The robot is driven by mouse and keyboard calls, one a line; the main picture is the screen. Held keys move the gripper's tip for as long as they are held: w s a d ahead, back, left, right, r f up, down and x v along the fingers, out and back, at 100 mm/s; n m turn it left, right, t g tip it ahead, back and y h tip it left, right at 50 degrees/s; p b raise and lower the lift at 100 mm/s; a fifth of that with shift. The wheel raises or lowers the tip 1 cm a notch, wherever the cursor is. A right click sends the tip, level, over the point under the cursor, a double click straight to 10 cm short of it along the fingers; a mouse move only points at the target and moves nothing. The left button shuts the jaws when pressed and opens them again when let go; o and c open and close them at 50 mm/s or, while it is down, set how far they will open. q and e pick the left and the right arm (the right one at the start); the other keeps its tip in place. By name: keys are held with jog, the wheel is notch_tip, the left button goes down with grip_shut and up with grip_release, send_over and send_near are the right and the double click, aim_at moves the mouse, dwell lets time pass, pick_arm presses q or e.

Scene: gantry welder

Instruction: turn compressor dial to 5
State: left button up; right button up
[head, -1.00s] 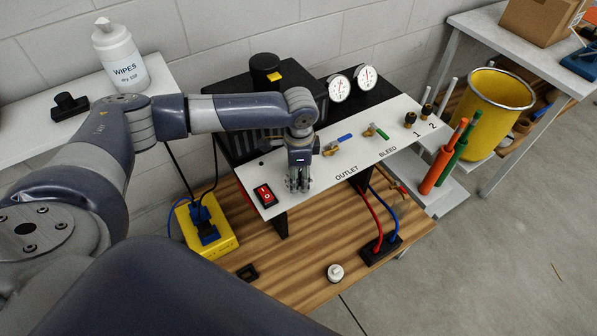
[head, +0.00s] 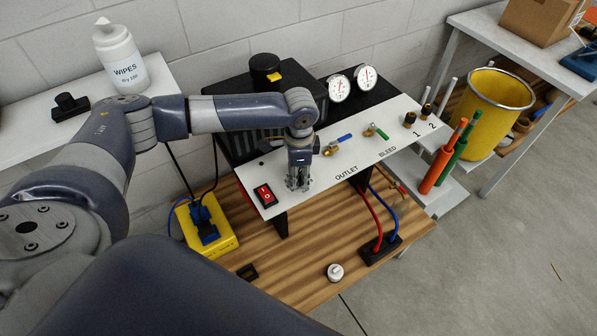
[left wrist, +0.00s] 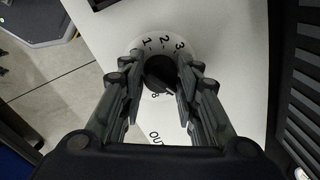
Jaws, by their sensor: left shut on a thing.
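The compressor dial (left wrist: 159,73) is a dark round knob on a white plate in the left wrist view. The numbers 1, 2 and 3 show along its upper edge, and part of another figure shows below it. The fingers hide the side numbers, and I cannot tell which number the dial points to. My left gripper (left wrist: 160,92) is shut on the dial, one finger on each side. In the head view the left gripper (head: 298,183) points down onto the white compressor panel (head: 340,168) and hides the dial. My right gripper is not in view.
Outlet and bleed valves (head: 376,131), two gauges (head: 366,77) and black knobs (head: 410,119) are to the right. A yellow box (head: 207,233) and a white round piece (head: 335,272) are on the wooden shelf below.

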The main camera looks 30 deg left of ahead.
pick_arm(q)
jog(key=shift+s+r+n+p, duration=0.1)
jog(key=shift+r+n+p, duration=0.1)
jog(key=shift+n+p, duration=1.5)
jog(key=n+p, duration=0.1)
jog(key=p, duration=0.1)
jog(key=shift+f+p, duration=0.1)
jog(key=shift+p, duration=0.3)
jog(key=shift+f+n+p, duration=0.1)
jog(key=shift+n+p, duration=0.45)
jog(key=shift+n, duration=0.15)
jog(key=o, duration=1.1)
